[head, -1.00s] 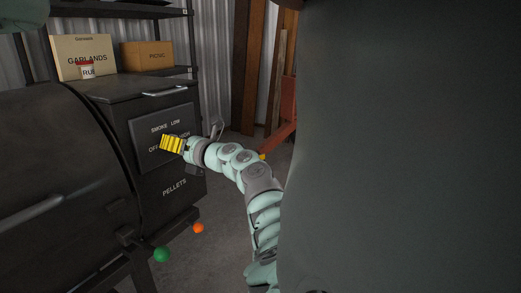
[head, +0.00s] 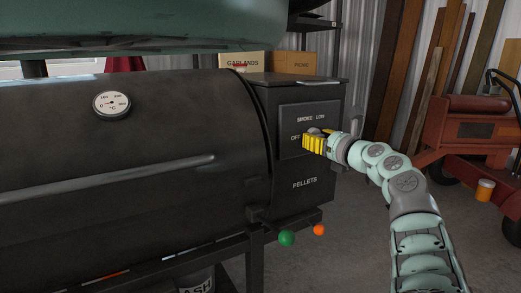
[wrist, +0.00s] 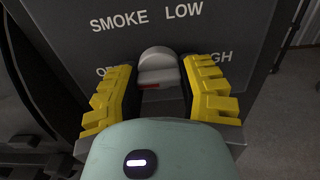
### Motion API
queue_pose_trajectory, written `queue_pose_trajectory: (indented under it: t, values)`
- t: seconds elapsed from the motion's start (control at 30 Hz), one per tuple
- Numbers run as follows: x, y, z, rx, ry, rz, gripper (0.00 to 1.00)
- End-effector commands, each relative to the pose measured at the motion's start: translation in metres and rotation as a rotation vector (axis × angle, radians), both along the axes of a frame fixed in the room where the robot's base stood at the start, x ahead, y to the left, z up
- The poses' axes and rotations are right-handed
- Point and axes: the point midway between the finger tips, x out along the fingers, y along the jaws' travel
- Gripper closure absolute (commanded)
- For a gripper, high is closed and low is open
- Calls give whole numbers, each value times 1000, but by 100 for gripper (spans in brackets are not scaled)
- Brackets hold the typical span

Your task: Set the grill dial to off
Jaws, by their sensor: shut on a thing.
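The grill dial (wrist: 158,64) is a light grey knob with a small red mark on its near, lower side in the wrist view. It sits on the dark control panel (head: 290,123), below the words SMOKE and LOW. The OFF label is left of it and HIGH is right, both partly covered by my fingers. My gripper (head: 315,143) has yellow ribbed fingers, one on each side of the dial, and is shut on it. In the head view a little of the dial (head: 314,131) shows above the fingers. Which setting it points at is hard to tell.
The black grill barrel (head: 130,170) with a round thermometer (head: 112,103) is to the left. A green ball (head: 287,238) and an orange ball (head: 319,230) show below the panel. Boxes (head: 292,65) stand behind.

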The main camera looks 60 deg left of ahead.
Motion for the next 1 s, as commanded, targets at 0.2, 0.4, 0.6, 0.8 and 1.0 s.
queue_pose_trajectory:
  t: [0.2,0.4,0.6,0.8,1.0]
  values:
    - [-1,0,-1,-2,-6,1,97]
    - [0,0,-1,-2,-5,1,54]
    - [0,0,-1,-2,-4,0,34]
    - [0,0,0,-1,-3,0,28]
    - [1,-4,-1,-1,-4,-2,28]
